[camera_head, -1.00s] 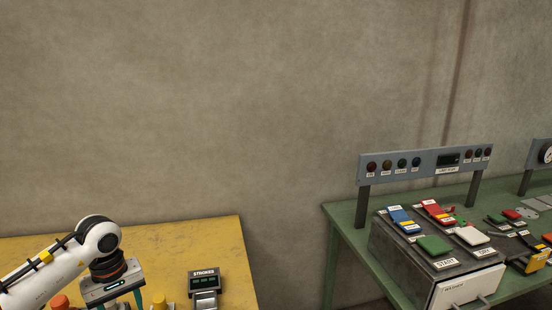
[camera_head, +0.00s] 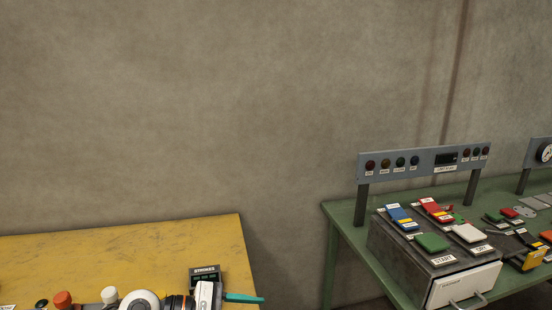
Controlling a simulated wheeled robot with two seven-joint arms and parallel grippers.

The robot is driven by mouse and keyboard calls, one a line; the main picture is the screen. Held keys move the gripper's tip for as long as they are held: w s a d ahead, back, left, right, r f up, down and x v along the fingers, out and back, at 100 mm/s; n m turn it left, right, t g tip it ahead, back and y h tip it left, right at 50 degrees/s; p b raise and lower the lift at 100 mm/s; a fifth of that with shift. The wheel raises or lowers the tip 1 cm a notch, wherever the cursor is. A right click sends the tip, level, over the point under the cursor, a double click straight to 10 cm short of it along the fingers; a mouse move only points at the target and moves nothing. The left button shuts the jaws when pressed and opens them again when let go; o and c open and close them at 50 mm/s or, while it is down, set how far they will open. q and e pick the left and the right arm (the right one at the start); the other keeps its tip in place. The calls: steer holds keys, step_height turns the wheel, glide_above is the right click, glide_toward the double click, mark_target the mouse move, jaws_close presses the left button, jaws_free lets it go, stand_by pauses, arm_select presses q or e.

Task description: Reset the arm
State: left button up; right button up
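My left arm lies low along the bottom edge of the head view, over the yellow table (camera_head: 130,240). My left gripper (camera_head: 250,298) points right, its teal finger reaching past the table's right edge. The fingers overlap from this side, so I cannot tell whether they are open or shut. No object shows at the fingertips. My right gripper is not in view. No flanged spool is visible.
A dark STROKES counter (camera_head: 205,272) stands right behind my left gripper, partly covered. An orange-red knob (camera_head: 62,299) is at the lower left. A green table (camera_head: 345,213) at right carries a button box (camera_head: 400,250) and a lamp panel (camera_head: 425,160). Bare wall fills the back.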

arm_select(q)
step_height(320, 180, up, 8)
steer(key=w+a+f+n+t, duration=0.1)
steer(key=a+n+t, duration=0.2)
steer(key=n+t, duration=1.5)
steer(key=s+a+f+n+g+y, duration=0.25)
steer(key=a+f+n+y, duration=0.4)
steer(key=n, duration=0.65)
steer(key=s+a+f+n+g+y, duration=0.1)
steer(key=a+f+n+g+y, duration=0.2)
steer(key=a+f+n+y, duration=0.75)
steer(key=s+d+f+n+g+h, duration=0.1)
steer(key=s+d+f+n+g, duration=0.15)
steer(key=s+n+g, duration=0.35)
steer(key=s+d+f+n+g+h, duration=0.1)
steer(key=s+f+n+g, duration=0.2)
steer(key=s, duration=0.5)
steer(key=s+d+f+n+g+h, duration=0.1)
steer(key=s+f+n+g, duration=0.3)
steer(key=s, duration=0.3)
step_height(320, 180, down, 27)
steer(key=s, duration=0.2)
steer(key=s+a+f+g, duration=0.1)
steer(key=s+a+f, duration=0.2)
steer(key=s+f, duration=1.1)
steer(key=shift+s+f+y, duration=0.3)
steer(key=shift+s+f, duration=0.05)
steer(key=shift+s, duration=0.35)
